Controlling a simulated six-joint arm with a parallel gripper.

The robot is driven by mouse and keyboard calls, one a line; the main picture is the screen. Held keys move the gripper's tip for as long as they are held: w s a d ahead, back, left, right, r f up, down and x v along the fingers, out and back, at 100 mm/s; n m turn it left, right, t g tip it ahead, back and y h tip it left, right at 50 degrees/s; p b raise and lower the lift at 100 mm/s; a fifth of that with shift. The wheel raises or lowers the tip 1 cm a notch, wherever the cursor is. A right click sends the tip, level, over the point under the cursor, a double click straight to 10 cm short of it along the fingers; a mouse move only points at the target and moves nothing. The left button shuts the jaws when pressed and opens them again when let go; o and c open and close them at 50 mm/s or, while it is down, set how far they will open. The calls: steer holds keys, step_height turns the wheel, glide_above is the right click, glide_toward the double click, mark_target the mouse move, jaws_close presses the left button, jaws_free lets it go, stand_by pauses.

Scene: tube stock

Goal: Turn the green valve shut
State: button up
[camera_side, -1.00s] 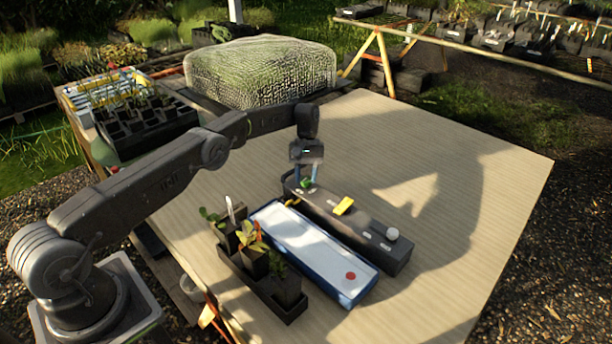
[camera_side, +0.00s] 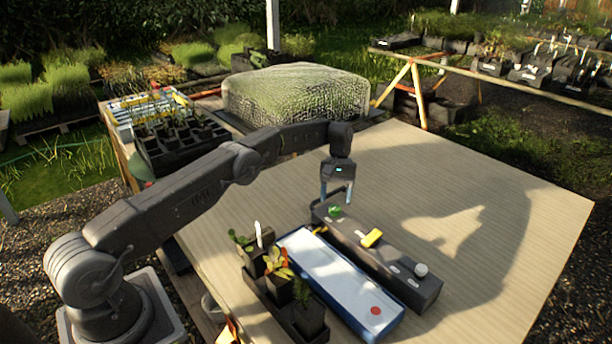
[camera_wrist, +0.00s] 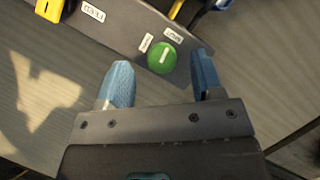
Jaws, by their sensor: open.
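The green valve (camera_side: 335,211) is a round knob at the far left end of a long dark box (camera_side: 400,271). In the wrist view the green valve (camera_wrist: 161,61) carries a short white mark, with two small white labels beside it that I cannot read surely. The mark points up in the picture, roughly between the labels. My gripper (camera_side: 336,200) is open and points down above the valve. In the wrist view my gripper (camera_wrist: 162,68) has one blue finger on either side of the knob, with clear gaps. The fingertips appear above the knob, apart from it.
A yellow handle (camera_side: 372,238) and a white knob (camera_side: 420,269) sit further along the box. A blue-rimmed white tray (camera_side: 340,283) lies beside it. A dark tray of potted plants (camera_side: 280,306) stands left of that. The table (camera_side: 500,200) is clear to the right.

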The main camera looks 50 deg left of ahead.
steer(key=s+a+r, duration=0.7)
steer(key=a+r, duration=0.1)
steer(key=a, duration=0.1)
steer(key=shift+a, duration=0.25)
steer(key=shift+w+d, duration=0.1)
step_height(320, 180, up, 2)
steer(key=t+y, duration=0.3)
glide_above(335, 207)
step_height(335, 207, down, 13)
steer(key=shift+f, duration=0.2)
